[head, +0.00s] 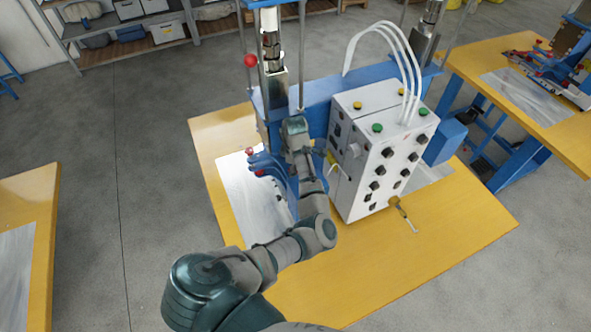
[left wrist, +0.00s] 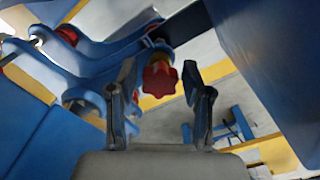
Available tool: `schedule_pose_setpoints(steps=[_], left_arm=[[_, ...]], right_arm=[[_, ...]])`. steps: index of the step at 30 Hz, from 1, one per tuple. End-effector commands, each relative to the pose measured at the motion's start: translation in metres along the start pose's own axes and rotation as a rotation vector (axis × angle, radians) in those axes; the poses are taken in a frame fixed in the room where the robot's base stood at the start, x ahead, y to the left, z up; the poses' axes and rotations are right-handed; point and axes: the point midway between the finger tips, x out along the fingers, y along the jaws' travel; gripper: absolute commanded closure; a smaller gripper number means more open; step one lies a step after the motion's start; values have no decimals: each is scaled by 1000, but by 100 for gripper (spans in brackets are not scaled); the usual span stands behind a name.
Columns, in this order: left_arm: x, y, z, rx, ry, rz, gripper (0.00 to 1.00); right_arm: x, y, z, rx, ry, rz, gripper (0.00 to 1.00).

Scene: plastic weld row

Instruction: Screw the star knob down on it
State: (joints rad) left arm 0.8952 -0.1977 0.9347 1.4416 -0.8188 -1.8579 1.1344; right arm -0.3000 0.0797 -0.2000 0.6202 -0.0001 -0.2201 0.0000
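The red star knob (left wrist: 161,77) shows in the left wrist view, with the blue clamp parts (left wrist: 130,48) beside and behind it. My left gripper (left wrist: 160,72) is open, with one finger on each side of the knob. A gap shows between the knob and the right finger; I cannot tell whether the left finger touches it. In the head view my left arm reaches up to the blue clamp (head: 268,163) on the machine. The fingers and the star knob cannot be made out there. My right gripper is not in view.
A white control box (head: 380,150) with black knobs and white hoses stands just right of my left arm. The yellow table (head: 420,262) is mostly clear in front. Other yellow tables stand at both sides.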

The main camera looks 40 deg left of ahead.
Motion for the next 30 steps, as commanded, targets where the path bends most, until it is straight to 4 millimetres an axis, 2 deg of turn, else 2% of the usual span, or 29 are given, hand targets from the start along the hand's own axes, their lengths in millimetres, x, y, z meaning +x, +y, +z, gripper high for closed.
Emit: schedule_pose_setpoints(steps=[1, 4, 5, 8, 11, 22, 23, 24, 26, 30], left_arm=[[0, 0, 0, 1, 0, 0, 70], [0, 0, 0, 1, 0, 0, 95], [0, 0, 0, 1, 0, 0, 100], [0, 0, 0, 16, 0, 0, 100], [0, 0, -1, 129, 2, 1, 100], [1, -3, -6, 924, 5, -3, 100], [1, -3, -5, 963, 4, -1, 59], [1, -3, -4, 952, 2, 1, 49], [1, -3, -4, 949, 1, 1, 34], [1, -3, -4, 948, 1, 0, 32]], right_arm=[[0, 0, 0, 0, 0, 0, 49], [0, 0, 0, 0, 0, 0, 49], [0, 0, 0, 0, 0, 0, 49], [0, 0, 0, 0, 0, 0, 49], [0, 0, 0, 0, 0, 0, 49], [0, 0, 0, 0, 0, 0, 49], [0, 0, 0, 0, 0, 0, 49], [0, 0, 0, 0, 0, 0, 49], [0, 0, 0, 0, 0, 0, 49], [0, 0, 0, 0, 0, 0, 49]])
